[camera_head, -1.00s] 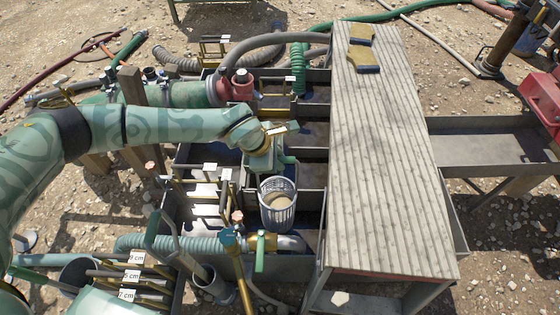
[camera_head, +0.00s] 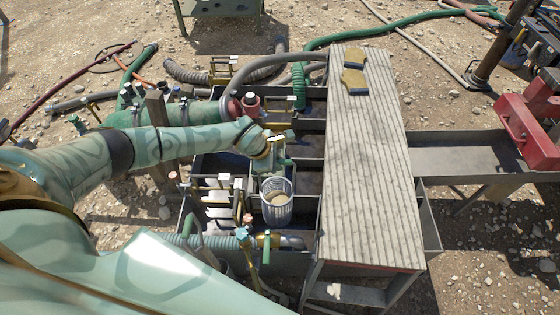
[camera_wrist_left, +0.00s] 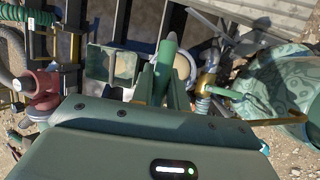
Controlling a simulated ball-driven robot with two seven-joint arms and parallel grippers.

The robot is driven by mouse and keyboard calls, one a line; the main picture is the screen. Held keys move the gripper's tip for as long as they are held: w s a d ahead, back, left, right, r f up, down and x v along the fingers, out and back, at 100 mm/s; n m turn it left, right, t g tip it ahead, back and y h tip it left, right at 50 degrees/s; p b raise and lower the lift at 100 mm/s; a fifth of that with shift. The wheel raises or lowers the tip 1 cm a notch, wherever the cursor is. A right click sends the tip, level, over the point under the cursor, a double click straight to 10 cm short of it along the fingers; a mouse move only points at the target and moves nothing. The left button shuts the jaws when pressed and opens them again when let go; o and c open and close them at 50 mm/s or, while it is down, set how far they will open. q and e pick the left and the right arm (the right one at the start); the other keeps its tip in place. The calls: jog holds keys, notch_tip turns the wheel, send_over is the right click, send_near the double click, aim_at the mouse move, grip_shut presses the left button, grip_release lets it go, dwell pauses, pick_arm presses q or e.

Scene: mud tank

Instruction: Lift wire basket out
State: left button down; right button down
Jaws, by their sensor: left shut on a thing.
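The wire basket (camera_head: 276,208) is a pale, round mesh bucket with tan stuff inside. It looks upright, over a compartment of the grey mud tank (camera_head: 303,180). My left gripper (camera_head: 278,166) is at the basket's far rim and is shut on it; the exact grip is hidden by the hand. In the left wrist view the closed green fingers (camera_wrist_left: 164,68) show in front of a tan patch, and most of the basket is hidden. I cannot tell how far the basket is above the tank floor. My right gripper is not in view.
A plank deck (camera_head: 365,150) covers the tank's right side, with gloves (camera_head: 354,72) on its far end. Gate posts (camera_head: 223,182) stand left of the basket. A valve with a green handle (camera_head: 266,247) and a ribbed hose (camera_head: 200,241) lie close in front. A red pump fitting (camera_head: 251,103) is behind.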

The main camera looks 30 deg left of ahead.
pick_arm(q)
jog(key=shift+r+p, duration=1.9)
jog(key=shift+r, duration=1.5)
